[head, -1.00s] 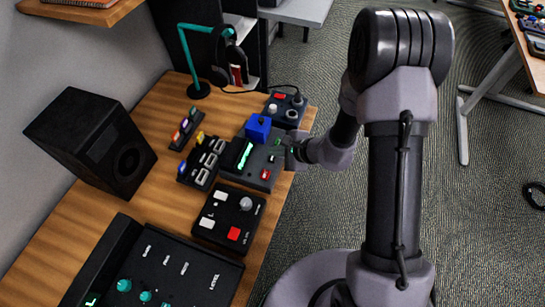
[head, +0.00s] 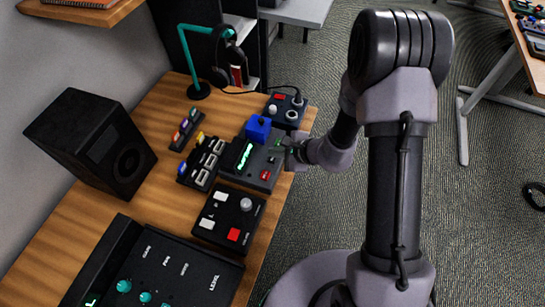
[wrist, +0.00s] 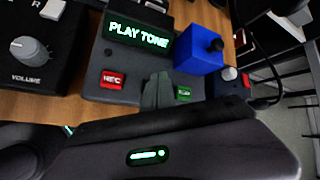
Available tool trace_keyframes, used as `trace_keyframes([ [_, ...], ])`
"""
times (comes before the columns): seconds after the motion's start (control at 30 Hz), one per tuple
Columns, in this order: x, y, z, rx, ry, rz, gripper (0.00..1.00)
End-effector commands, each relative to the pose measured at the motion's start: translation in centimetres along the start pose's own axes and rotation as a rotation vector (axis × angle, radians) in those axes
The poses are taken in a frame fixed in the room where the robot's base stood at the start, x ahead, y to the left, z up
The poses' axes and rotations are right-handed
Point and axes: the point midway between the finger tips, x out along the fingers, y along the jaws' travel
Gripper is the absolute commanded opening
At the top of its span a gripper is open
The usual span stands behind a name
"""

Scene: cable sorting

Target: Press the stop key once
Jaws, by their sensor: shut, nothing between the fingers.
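A dark recorder-like unit (wrist: 105,70) has a lit green display (wrist: 138,38) reading "PLAY TONE". It carries a red key (wrist: 113,80) marked "REC" and a green key (wrist: 183,94) whose label is hard to read. No key marked stop can be read; the stretch between the red and green keys is covered by my fingers. My gripper (wrist: 158,90) is shut and empty, its tips over that stretch. I cannot tell whether they touch the panel. In the head view the unit (head: 250,178) is at the desk's right edge, with my gripper (head: 286,150) at its right side.
A blue block with a dark knob (wrist: 198,50) stands on or against the unit, close to my fingers. A box with a volume knob (wrist: 30,48) is beside it. The head view shows a key box (head: 228,217), a speaker (head: 92,145) and a headphone stand (head: 192,60).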

Motion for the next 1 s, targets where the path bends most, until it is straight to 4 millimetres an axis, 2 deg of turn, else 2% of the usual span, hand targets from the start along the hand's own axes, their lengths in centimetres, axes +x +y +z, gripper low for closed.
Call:
trace_keyframes([
  [1.0, 0.62, 0.44, -0.45, 0.001, 0.000, 0.000, 0.00],
])
